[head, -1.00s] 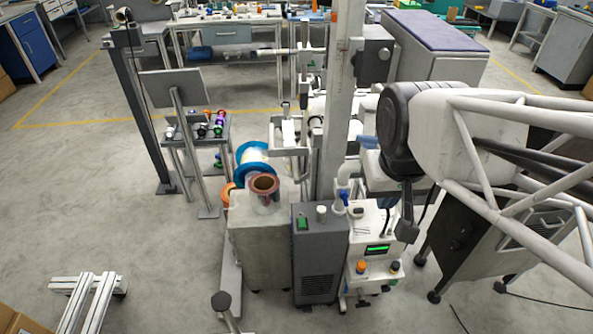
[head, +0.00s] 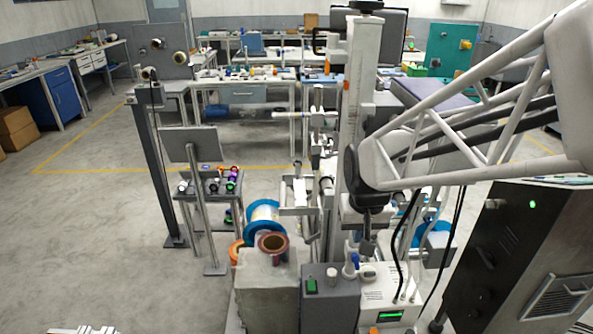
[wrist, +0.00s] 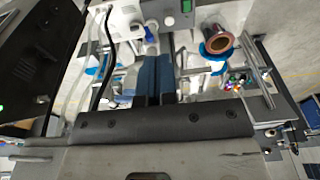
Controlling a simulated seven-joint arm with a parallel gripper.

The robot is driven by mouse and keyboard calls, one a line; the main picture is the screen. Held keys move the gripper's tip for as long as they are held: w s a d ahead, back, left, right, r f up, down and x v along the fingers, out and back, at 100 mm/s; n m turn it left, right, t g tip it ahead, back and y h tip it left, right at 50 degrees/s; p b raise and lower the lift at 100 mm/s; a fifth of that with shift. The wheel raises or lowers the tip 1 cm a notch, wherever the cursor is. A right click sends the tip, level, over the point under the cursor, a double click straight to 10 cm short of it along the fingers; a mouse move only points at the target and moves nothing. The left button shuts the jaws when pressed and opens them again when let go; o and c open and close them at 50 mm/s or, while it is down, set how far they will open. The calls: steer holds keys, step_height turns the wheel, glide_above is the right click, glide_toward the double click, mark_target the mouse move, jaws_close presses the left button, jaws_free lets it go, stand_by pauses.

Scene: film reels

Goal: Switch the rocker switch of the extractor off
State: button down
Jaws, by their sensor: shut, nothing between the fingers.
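The extractor appears to be the dark grey box (head: 331,302) at the lower middle of the head view. A green rocker switch (head: 311,286) sits on its top, left of a pale knob. The switch's on or off position is too small to tell. In the wrist view the green switch (wrist: 187,6) shows at the top edge, beyond my fingertips and slightly right. My gripper (head: 368,246) hangs behind and to the right of the switch in the head view, apart from it. In the wrist view its blue fingers (wrist: 153,60) are shut and empty.
A white unit (head: 385,297) with a green display and hoses stands right of the grey box. A pale block with a copper-coloured reel (head: 272,243) stands left. A post (head: 348,130) rises behind. A black cabinet (head: 500,255) fills the right. Open floor lies left.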

steer(key=w+a+f, duration=0.3)
steer(key=w+f, duration=0.7)
steer(key=g, duration=0.2)
glide_above(313, 282)
step_height(313, 282, down, 13)
steer(key=shift+f, duration=0.15)
steer(key=shift+a, duration=0.1)
steer(key=shift+f, duration=0.15)
steer(key=shift+f, duration=6.9)
steer(key=shift+w+f, duration=0.1)
